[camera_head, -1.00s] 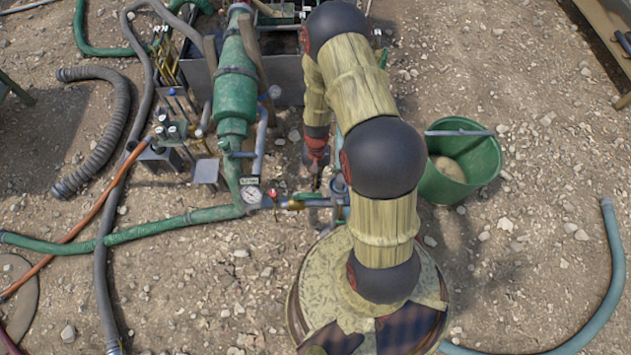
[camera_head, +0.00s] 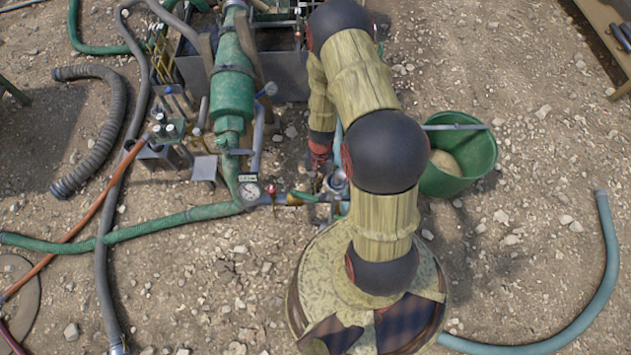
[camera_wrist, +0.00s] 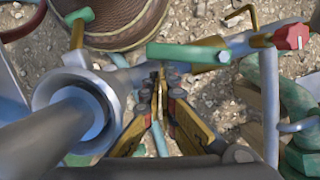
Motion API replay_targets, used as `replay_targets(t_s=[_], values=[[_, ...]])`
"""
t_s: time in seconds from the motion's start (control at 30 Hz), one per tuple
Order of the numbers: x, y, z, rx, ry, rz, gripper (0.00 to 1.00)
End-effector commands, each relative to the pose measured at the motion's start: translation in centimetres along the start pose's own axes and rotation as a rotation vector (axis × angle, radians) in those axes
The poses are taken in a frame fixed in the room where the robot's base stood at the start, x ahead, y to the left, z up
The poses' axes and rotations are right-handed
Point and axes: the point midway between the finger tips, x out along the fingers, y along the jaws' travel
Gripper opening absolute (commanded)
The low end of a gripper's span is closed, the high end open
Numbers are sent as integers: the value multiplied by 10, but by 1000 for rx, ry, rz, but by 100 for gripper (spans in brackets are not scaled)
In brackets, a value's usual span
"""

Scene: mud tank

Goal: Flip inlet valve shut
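A metal pipe run (camera_head: 283,198) crosses left of my base in the head view. It carries a valve with a green lever (camera_head: 305,196) and one with a red handle (camera_head: 272,190). I cannot tell which is the inlet valve. In the wrist view, the green lever (camera_wrist: 188,53) lies roughly along the pipe, just beyond my fingertips, and the red handle (camera_wrist: 291,37) is at upper right. My gripper (camera_wrist: 160,85) looks shut, with its fingers together and nothing clearly between them. Its tips are close to the lever's left part; contact is unclear. In the head view my gripper (camera_head: 317,178) is partly hidden.
A wide upright pipe mouth (camera_wrist: 80,100) stands close left of my fingers. Green fittings (camera_wrist: 297,110) and a blue-grey pipe (camera_wrist: 269,105) stand at right. A pressure gauge (camera_head: 249,190) is left of the valves. A green bucket (camera_head: 462,160) stands to the right.

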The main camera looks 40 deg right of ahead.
Motion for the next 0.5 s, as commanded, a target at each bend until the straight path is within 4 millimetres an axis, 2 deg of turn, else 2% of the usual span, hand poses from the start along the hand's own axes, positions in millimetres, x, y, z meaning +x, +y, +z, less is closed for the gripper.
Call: replay_targets(t_s=[0.2,0.5], values=[[3,4,12,0,-2,1,0],[4,5,18,-1,-1,1,0]])
